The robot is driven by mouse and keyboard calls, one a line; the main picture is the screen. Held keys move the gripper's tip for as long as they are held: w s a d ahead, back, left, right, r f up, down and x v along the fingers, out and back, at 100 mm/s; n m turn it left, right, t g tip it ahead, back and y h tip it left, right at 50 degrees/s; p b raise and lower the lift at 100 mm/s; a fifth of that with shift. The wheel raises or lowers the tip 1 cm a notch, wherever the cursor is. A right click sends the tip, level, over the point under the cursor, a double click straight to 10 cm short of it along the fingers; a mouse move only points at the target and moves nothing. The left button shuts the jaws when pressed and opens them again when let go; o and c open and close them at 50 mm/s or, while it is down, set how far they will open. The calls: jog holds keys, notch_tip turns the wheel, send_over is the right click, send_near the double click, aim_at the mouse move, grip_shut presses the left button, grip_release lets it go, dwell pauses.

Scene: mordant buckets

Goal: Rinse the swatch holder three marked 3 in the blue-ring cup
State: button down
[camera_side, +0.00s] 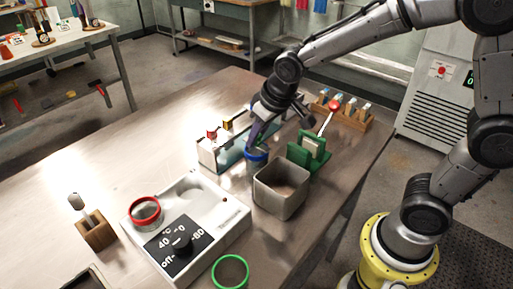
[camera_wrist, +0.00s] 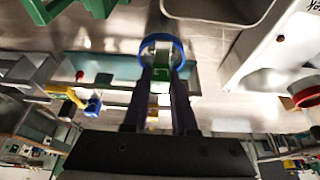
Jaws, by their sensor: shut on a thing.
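The blue-ring cup (camera_side: 256,153) stands on the table between the metal bin and the rack; its blue rim also shows in the wrist view (camera_wrist: 177,44). My gripper (camera_side: 257,138) is right above this cup, pointing down into it. In the wrist view, my gripper (camera_wrist: 162,76) is shut on a small green piece (camera_wrist: 162,77), which I take to be the swatch holder. The piece lines up with the cup's opening. Its number is not readable, and its lower part is hidden. I cannot tell how deep it sits.
A square metal bin (camera_side: 282,188) stands close in front of the cup, with a green stand (camera_side: 309,150) to the right. A rack (camera_side: 207,153) is behind left. A white heater (camera_side: 195,212) carries a red-ring cup (camera_side: 145,210). A green-ring cup (camera_side: 230,272) stands at the front.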

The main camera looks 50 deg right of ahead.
jog(key=shift+f, duration=0.1)
jog(key=shift+f, duration=0.3)
dwell(0.9)
jog(key=shift+r, duration=0.1)
jog(key=shift+r, duration=3.45)
jog(key=shift+r, duration=0.1)
dwell(0.4)
jog(key=shift+r, duration=1.4)
